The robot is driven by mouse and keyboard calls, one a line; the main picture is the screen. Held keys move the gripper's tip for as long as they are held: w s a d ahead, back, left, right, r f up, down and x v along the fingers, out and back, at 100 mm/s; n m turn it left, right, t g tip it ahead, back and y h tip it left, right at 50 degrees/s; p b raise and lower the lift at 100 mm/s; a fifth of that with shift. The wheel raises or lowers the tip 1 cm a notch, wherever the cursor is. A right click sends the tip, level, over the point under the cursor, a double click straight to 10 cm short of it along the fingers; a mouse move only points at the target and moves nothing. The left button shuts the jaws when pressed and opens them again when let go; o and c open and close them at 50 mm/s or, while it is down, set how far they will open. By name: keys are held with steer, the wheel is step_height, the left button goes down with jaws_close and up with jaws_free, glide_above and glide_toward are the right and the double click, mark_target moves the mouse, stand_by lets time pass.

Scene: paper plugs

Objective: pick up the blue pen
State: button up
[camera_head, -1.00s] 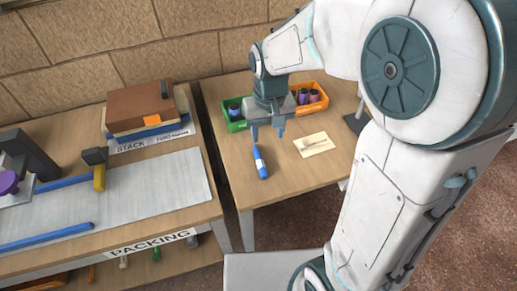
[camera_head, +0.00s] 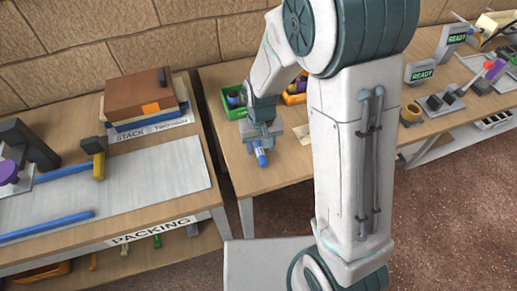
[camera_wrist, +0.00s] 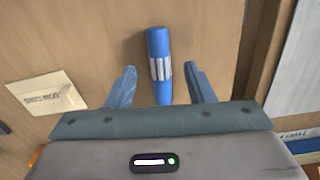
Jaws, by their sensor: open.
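The blue pen (camera_head: 261,158) lies on the small wooden table, right at my gripper (camera_head: 260,143), which hides part of it in the head view. In the wrist view the pen (camera_wrist: 160,48) has a white-striped band and points away from the palm. My gripper (camera_wrist: 160,72) is open there, with one finger on each side of the pen and a gap on both sides. The pen's far end reaches past the fingertips. I cannot tell how high the fingers are above the tabletop.
A green bin (camera_head: 231,103) and an orange bin (camera_head: 294,98) stand behind my gripper. A cream card (camera_wrist: 46,93) lies on the table to the left in the wrist view. The packing bench (camera_head: 193,211) stands left across a narrow gap. Tabletop around the pen is clear.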

mark_target(259, 148)
steer(key=shift+f, duration=1.45)
jaws_close()
steer(key=shift+r, duration=0.2)
